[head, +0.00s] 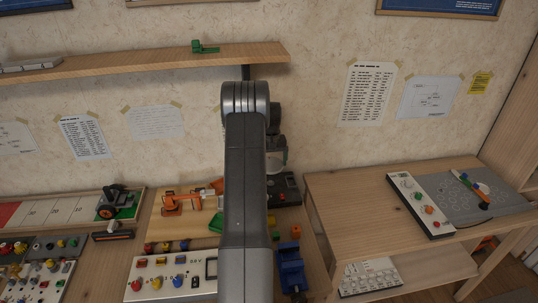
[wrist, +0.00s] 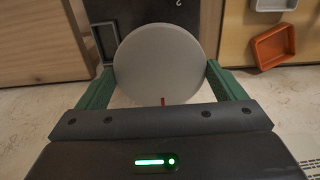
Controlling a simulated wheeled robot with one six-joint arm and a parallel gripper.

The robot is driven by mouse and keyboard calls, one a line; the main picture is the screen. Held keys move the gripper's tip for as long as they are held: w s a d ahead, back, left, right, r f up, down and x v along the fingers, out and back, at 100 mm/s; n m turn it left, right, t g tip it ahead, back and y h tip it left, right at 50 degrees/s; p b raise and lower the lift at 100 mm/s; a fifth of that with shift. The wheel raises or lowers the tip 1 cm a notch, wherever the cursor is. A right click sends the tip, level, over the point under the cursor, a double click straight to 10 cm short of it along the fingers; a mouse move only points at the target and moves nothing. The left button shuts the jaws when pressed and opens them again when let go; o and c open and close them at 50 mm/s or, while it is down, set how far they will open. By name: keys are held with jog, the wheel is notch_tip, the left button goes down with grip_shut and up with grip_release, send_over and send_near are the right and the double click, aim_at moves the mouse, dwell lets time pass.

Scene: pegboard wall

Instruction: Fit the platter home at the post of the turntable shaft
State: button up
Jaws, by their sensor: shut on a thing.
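The platter, a pale grey round disc (wrist: 160,62), fills the middle of the wrist view. My gripper (wrist: 160,70) has its two green fingers at the disc's left and right edges, shut on it. A small red mark shows at the disc's near edge. I cannot make out the turntable shaft or its post in either view; the disc covers part of a dark panel (wrist: 102,38) behind it.
A shelf (head: 140,62) runs above. An orange tray (wrist: 274,46) shows in the wrist view.

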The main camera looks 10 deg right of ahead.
jog(key=shift+f+b, duration=0.95)
jog(key=shift+f, duration=1.15)
jog(key=shift+f+b, duration=0.45)
jog(key=shift+f, duration=0.15)
jog(key=shift+s+f+b, duration=0.1)
jog(key=shift+f+b, duration=0.75)
jog(key=shift+b, duration=0.15)
dwell(0.7)
jog(key=shift+f, duration=0.3)
jog(key=shift+f+b, duration=0.25)
jog(key=shift+b, duration=0.25)
dwell(0.5)
jog(key=o, duration=0.7)
